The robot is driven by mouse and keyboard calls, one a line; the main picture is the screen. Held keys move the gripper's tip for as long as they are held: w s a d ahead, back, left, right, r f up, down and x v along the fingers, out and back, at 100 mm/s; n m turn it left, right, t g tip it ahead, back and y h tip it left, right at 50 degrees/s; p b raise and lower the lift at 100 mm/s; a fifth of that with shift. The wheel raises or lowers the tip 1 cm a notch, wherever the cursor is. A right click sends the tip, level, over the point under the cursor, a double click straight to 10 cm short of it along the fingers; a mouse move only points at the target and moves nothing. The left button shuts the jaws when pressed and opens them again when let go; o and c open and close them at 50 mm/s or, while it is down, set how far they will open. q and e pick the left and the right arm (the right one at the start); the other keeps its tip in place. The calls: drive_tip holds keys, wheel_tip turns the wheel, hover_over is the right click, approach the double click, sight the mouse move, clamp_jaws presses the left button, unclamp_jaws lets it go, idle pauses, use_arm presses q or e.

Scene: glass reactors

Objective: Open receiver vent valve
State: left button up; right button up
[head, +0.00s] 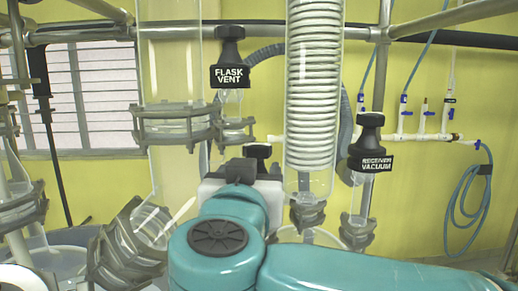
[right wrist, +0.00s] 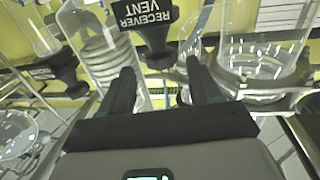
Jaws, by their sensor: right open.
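The receiver vent valve (right wrist: 146,32), a black knob with a white-lettered label, shows at the top middle of the right wrist view. My right gripper (right wrist: 160,72) is open, its two dark fingers apart below and on either side of the label in that picture. No contact with the valve is visible. In the head view, a black knob (head: 258,151) shows just behind my right gripper (head: 240,168). Its label is hidden, so I cannot tell whether it is the same valve. My left gripper is not in view.
The flask vent valve (head: 230,62) is above my gripper, and the receiver vacuum valve (head: 370,143) is to its right. A coiled glass condenser (head: 314,85) stands between them. A wide glass column (head: 172,65) is at left. Metal clamps and glass crowd the space.

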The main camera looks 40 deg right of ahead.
sight(259, 153)
drive_tip(key=p+x, duration=0.2)
drive_tip(key=x, duration=0.8)
drive_tip(key=shift+d+r, duration=0.1)
drive_tip(key=shift+w, duration=0.1)
drive_tip(key=shift+s+r, duration=0.15)
drive_tip(key=shift+s, duration=0.1)
drive_tip(key=shift+w+d, duration=0.3)
drive_tip(key=shift+w+f, duration=0.1)
drive_tip(key=shift+f, duration=0.1)
drive_tip(key=c, duration=0.7)
